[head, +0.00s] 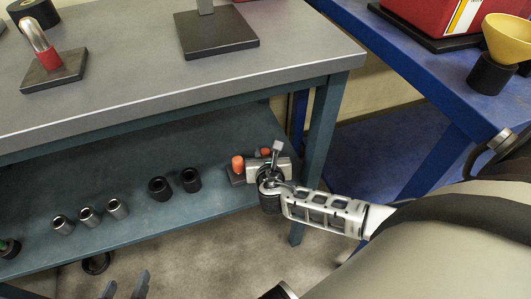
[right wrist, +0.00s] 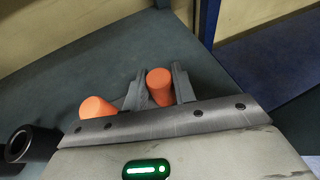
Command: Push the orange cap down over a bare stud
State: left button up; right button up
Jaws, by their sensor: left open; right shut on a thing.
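My right gripper (head: 268,160) reaches over the lower shelf at its right end. In the right wrist view its fingers are shut on an orange cap (right wrist: 159,86). In the head view an orange patch (head: 262,151) shows behind the gripper. A second orange cap (right wrist: 97,106) stands just outside the left finger; it also shows in the head view (head: 238,163), upright by a dark base. My gripper hides much of this spot, and I cannot make out a bare stud. My left gripper (head: 126,287) is open and empty at the bottom edge, in front of the shelf.
Several sockets, silver (head: 88,216) and black (head: 160,188), stand along the lower shelf (head: 130,165). A bench leg (head: 325,130) rises right of my right gripper. Above is the grey bench top (head: 150,80). A blue table (head: 440,75) with a yellow funnel (head: 508,38) stands right.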

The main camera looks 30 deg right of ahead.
jog(key=shift+s+f, duration=0.1)
jog(key=shift+f, duration=0.1)
jog(key=o, duration=1.1)
jog(key=shift+r, duration=0.1)
jog(key=shift+a, duration=0.1)
